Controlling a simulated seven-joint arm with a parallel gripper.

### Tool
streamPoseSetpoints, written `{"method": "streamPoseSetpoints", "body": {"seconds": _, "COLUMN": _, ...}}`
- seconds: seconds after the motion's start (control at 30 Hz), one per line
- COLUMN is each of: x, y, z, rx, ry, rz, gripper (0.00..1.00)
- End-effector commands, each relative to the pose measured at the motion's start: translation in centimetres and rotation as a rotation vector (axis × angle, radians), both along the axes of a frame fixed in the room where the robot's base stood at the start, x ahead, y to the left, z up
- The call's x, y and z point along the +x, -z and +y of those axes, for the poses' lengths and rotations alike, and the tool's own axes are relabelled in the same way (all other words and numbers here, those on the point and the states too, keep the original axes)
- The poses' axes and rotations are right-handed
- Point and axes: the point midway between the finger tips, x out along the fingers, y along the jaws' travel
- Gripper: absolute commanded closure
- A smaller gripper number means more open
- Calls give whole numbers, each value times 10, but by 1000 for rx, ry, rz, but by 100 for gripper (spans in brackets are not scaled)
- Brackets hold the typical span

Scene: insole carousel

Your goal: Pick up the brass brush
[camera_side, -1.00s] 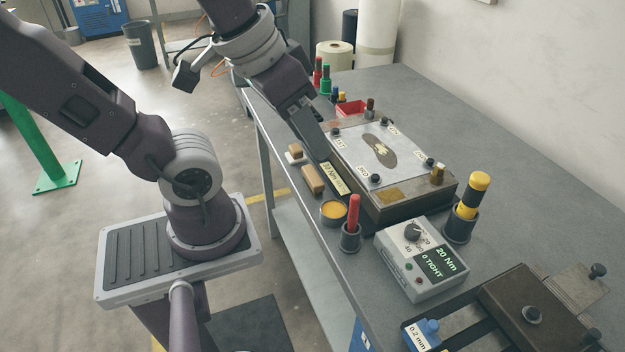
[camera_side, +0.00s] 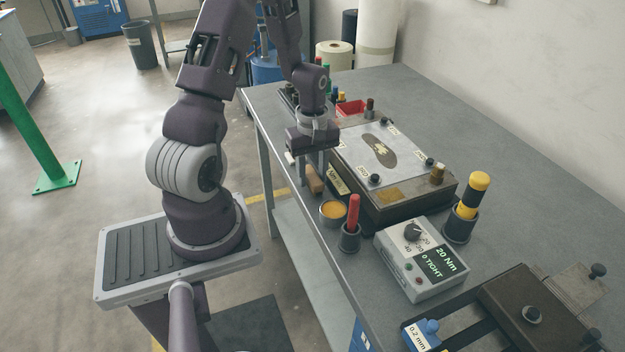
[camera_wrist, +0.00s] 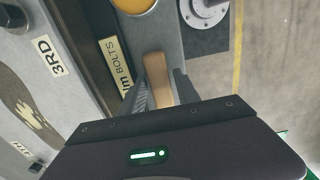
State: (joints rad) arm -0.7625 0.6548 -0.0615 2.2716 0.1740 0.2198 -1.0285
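The brass brush, as far as I can tell, is the tan wooden-backed block (camera_side: 314,182) on the bench's near edge, beside the dark fixture. In the wrist view its wooden back (camera_wrist: 157,72) shows between my fingers; its bristles are hidden. My gripper (camera_side: 313,171) points down over its far end in the side view. In the wrist view the gripper (camera_wrist: 162,90) has its fingers apart, one on each side of the wood, and looks open. I cannot tell whether either finger touches it.
The dark fixture (camera_side: 400,208) with a light top plate stands close on the right. A tin of orange paste (camera_side: 333,210) and a red-handled tool in a cup (camera_side: 352,225) stand nearer the camera. A small white-based block (camera_side: 290,157) lies behind. The bench edge is close on the left.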

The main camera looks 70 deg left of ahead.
Motion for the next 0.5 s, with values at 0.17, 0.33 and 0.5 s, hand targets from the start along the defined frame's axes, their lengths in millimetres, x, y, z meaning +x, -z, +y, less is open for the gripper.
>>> {"method": "streamPoseSetpoints", "body": {"seconds": 0.17, "x": 0, "y": 7, "z": 0, "rx": 0, "ry": 1, "rz": -1, "gripper": 62}}
{"method": "streamPoseSetpoints", "body": {"seconds": 0.33, "x": 0, "y": 7, "z": 0, "rx": 0, "ry": 1, "rz": -1, "gripper": 76}}
{"method": "streamPoseSetpoints", "body": {"seconds": 0.5, "x": 0, "y": 7, "z": 0, "rx": 0, "ry": 2, "rz": 0, "gripper": 100}}
